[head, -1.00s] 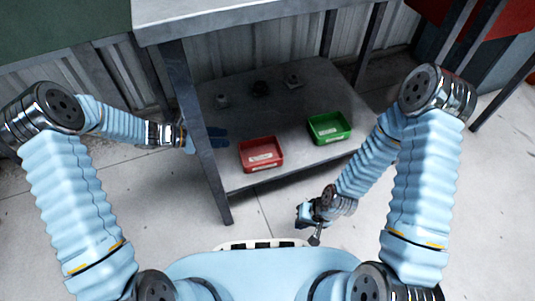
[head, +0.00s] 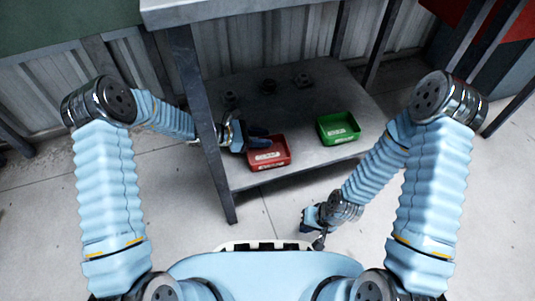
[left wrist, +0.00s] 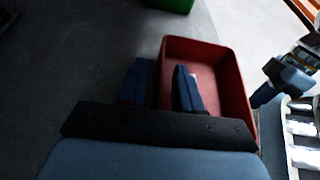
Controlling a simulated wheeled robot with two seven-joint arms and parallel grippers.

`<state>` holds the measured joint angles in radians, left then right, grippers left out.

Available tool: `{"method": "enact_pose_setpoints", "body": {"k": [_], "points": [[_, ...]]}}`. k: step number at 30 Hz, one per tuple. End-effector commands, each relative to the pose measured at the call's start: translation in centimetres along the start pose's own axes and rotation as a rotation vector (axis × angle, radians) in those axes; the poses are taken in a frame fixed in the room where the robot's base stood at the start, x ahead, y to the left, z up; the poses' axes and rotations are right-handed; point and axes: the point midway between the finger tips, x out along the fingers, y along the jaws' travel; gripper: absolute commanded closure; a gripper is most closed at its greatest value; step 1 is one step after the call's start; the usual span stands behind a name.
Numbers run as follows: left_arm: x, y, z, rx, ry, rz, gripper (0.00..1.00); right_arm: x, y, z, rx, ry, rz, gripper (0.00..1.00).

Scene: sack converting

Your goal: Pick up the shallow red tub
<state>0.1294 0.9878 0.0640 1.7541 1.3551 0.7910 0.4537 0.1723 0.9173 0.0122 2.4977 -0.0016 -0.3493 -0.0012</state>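The shallow red tub (head: 270,161) sits on the lower shelf near its front edge, with a pale label on its front. In the left wrist view the tub (left wrist: 232,85) is right of centre. I cannot tell whether the fingers touch the wall. My right gripper (head: 315,236) hangs in front of the shelf, its fingers too small to read.
A green tub (head: 339,130) stands right of the red one on the shelf (head: 300,155). A table leg (head: 205,130) rises close beside my left arm. The tabletop (head: 240,8) is above.

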Motion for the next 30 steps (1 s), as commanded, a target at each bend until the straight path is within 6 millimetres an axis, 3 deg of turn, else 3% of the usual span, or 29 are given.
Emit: {"method": "enact_pose_setpoints", "body": {"k": [1, 8, 20, 23, 30], "points": [[0.0, 0.0, 0.0, 0.000, 0.000, 0.000, 0.68, 0.0, 0.0, 0.0, 0.000, 0.000, 0.000, 1.00], [0.0, 0.0, 0.0, 0.000, 0.000, 0.000, 1.00, 0.0, 0.0, 0.0, 0.000, 0.000, 0.000, 1.00], [-0.1, 0.0, 0.3, 0.001, -0.001, 0.000, 1.00, -0.1, -0.1, 0.0, 0.000, 0.000, 0.000, 1.00], [-0.6, 0.1, 1.4, 0.003, -0.001, 0.001, 1.00, -0.5, -0.2, 0.0, 0.000, -0.001, 0.000, 1.00], [-2.6, 0.0, 6.3, 0.004, -0.002, 0.001, 1.00, -1.8, -0.7, 0.1, -0.001, -0.005, 0.000, 1.00]]}}
